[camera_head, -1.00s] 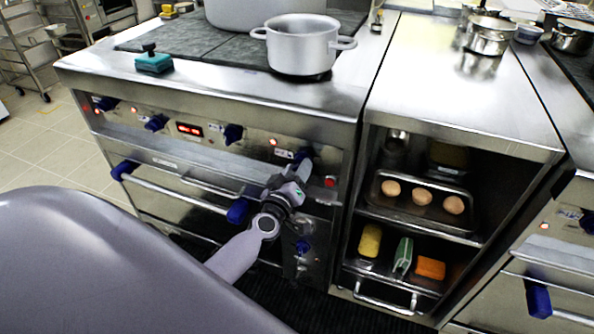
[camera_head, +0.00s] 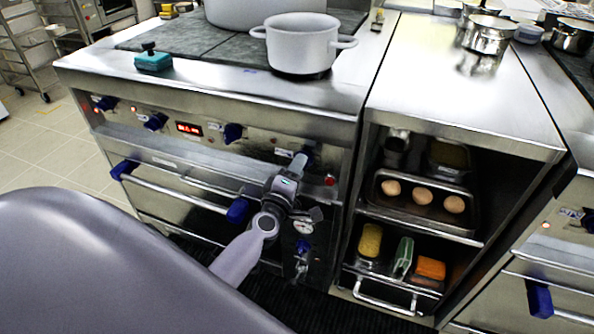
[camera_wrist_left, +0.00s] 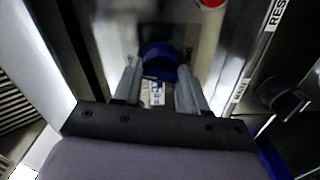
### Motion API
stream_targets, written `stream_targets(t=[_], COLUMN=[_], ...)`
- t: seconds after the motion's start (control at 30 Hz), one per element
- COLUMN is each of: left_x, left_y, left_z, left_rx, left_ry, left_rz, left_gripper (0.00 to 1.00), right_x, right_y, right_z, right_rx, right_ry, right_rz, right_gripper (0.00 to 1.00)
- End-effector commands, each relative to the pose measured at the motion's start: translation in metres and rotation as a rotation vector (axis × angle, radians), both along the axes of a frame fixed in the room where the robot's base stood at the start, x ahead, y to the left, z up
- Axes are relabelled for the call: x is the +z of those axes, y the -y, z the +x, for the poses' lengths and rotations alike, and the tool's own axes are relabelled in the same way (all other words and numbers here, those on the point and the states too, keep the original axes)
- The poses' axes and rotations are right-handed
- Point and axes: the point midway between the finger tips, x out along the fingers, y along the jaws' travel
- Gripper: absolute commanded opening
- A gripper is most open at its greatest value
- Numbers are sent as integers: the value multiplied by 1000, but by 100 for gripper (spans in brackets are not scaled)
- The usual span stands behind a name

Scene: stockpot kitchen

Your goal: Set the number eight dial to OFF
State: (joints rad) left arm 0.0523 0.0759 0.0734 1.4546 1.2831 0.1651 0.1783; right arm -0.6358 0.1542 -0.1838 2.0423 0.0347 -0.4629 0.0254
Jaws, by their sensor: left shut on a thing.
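My left gripper (camera_head: 299,162) reaches the right end of the stove's front panel in the head view. It is shut on a blue dial (camera_head: 309,155), which is mostly hidden there by the gripper. In the left wrist view the same blue dial (camera_wrist_left: 159,62) shows between the two grey fingers of my left gripper (camera_wrist_left: 158,78). A small white label (camera_wrist_left: 157,94) lies just below the dial there. I cannot read the dial's number or its setting. My right gripper is not in view.
More blue dials (camera_head: 233,133) and a red display (camera_head: 189,128) line the panel to the left. A blue-ended oven handle (camera_head: 238,211) is below. A pot (camera_head: 301,45) stands on the stove above. An open shelf cabinet (camera_head: 462,128) is at the right.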

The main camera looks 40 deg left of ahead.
Motion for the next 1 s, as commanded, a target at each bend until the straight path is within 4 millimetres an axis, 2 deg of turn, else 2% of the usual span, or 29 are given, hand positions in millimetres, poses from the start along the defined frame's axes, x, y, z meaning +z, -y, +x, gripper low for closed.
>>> stream_targets(t=[0.4,0.93,0.97,1.0], left_x=[-1,-1,-1,-1], left_y=[0,1,1,1], left_z=[0,0,0,0], left_rx=[-1,-1,-1,-1], left_ry=[41,46,46,46], left_rz=[-176,-200,-200,-199], left_gripper=[12,12,48,62], right_x=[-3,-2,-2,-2], right_y=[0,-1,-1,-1], right_z=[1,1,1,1], right_rx=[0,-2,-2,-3], right_ry=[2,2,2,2], right_rz=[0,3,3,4], right_gripper=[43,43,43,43])
